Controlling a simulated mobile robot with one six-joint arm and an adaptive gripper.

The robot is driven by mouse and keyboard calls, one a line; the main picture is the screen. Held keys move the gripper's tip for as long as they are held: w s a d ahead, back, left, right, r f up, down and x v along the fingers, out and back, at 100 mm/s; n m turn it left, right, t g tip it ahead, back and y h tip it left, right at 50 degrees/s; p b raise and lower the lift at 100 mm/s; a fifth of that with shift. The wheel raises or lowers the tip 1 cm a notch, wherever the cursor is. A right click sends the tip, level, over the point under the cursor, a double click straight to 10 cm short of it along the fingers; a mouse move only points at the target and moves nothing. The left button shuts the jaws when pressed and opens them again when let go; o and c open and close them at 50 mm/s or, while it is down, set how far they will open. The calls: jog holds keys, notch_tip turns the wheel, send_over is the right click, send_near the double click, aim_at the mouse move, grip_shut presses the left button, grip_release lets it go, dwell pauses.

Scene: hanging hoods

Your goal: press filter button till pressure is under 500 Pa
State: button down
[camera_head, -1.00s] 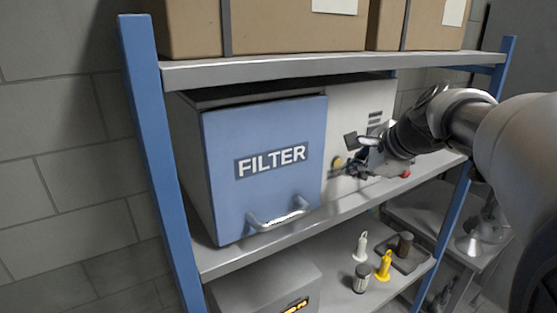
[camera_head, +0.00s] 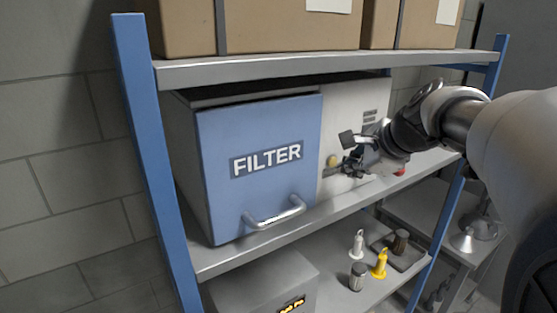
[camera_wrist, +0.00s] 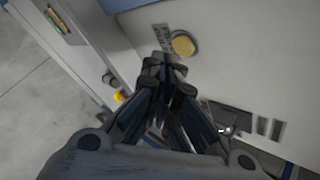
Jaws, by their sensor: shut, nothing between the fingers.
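The filter unit has a blue front door (camera_head: 262,200) marked FILTER and a pale side panel (camera_head: 345,100). A round yellow button (camera_head: 332,161) sits on that panel and also shows in the wrist view (camera_wrist: 184,43), beside a small printed label. My gripper (camera_head: 349,166) is shut and empty, close beside the button. In the wrist view its fingertips (camera_wrist: 163,62) lie just left of and below the button, and I see no clear contact. A lit orange display (camera_head: 291,305) on the grey box below is cut off and unreadable.
The door's handle (camera_head: 275,213) sticks out. Small bottles, including a yellow one (camera_head: 379,265), stand on the lower shelf. Cardboard boxes (camera_head: 290,25) sit on the shelf above. A blue post (camera_head: 150,160) stands left.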

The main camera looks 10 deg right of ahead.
jog(key=shift+w+a+p, duration=0.2)
jog(key=shift+w+p, duration=0.1)
jog(key=shift+w, duration=0.1)
jog(key=shift+w+a, duration=0.1)
jog(key=shift+w, duration=0.25)
dwell(0.8)
dwell(0.4)
jog(key=shift+s+d, duration=0.25)
jog(key=shift+s, duration=0.5)
jog(key=shift+s+d+b, duration=0.25)
jog(key=shift+s+d, duration=0.05)
jog(key=shift+s, duration=0.5)
jog(key=shift+s+d+b, duration=0.25)
jog(key=shift+s+b, duration=0.05)
jog(key=shift+s, duration=0.45)
jog(key=shift+s+d+b, duration=0.25)
jog(key=shift+s+d, duration=0.05)
jog(key=shift+s, duration=0.5)
